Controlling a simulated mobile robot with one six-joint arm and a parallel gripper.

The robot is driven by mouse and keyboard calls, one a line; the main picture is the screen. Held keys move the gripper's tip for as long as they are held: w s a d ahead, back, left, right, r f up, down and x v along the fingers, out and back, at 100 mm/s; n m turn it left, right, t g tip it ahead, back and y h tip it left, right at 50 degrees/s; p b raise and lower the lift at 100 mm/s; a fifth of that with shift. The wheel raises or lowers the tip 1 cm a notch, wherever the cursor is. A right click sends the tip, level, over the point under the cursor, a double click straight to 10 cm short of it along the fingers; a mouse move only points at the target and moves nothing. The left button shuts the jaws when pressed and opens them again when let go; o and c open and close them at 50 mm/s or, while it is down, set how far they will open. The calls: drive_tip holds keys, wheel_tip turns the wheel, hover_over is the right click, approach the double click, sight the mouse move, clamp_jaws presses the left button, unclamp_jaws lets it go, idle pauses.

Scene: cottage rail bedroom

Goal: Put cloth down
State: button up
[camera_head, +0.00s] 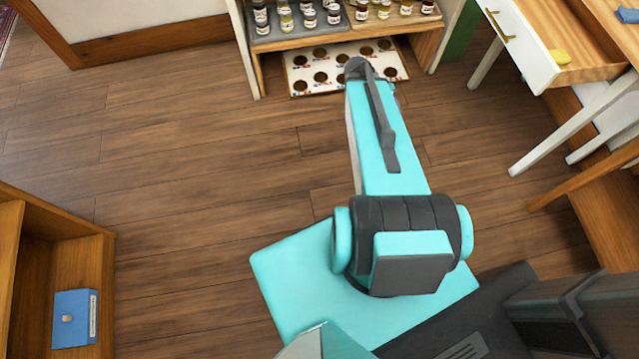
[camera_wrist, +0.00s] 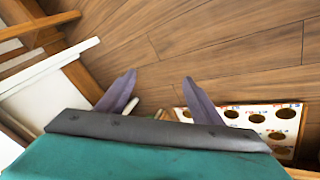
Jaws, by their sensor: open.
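My gripper (camera_wrist: 159,82) is open in the wrist view, its two purple-grey fingers spread apart. Only wood floor shows between the fingertips, and no cloth is between them. In the head view my arm reaches toward the shelf, and the gripper's fingers are not discernible there.
A shelf unit (camera_head: 256,75) with several jars stands at the top centre, above a white board with round holes (camera_head: 325,75), also in the wrist view (camera_wrist: 238,124). A wooden cabinet (camera_head: 84,247) holding a blue box (camera_head: 72,315) is at left. Floor (camera_head: 190,170) between is clear.

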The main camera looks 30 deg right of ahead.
drive_tip(key=s+a+f+n+g+y, duration=0.1)
drive_tip(key=s+a+f+n, duration=0.2)
drive_tip(key=a, duration=0.8)
drive_tip(key=s+a+f+n+g+y, duration=0.1)
drive_tip(key=s+a+f+n+y, duration=0.1)
drive_tip(key=s+a+f, duration=0.5)
drive_tip(key=s+a+f+n+g+y, duration=0.1)
drive_tip(key=s+a+f+n, duration=0.4)
drive_tip(key=a, duration=0.9)
drive_tip(key=shift+s+a+f+g+y, duration=0.4)
drive_tip(key=shift+s+y, duration=0.3)
drive_tip(key=shift+s, duration=0.2)
wheel_tip(320, 180, up, 8)
drive_tip(key=s+p, duration=0.1)
drive_tip(key=p, duration=0.7)
drive_tip(key=shift+a+r, duration=0.2)
drive_tip(key=shift+c, duration=0.3)
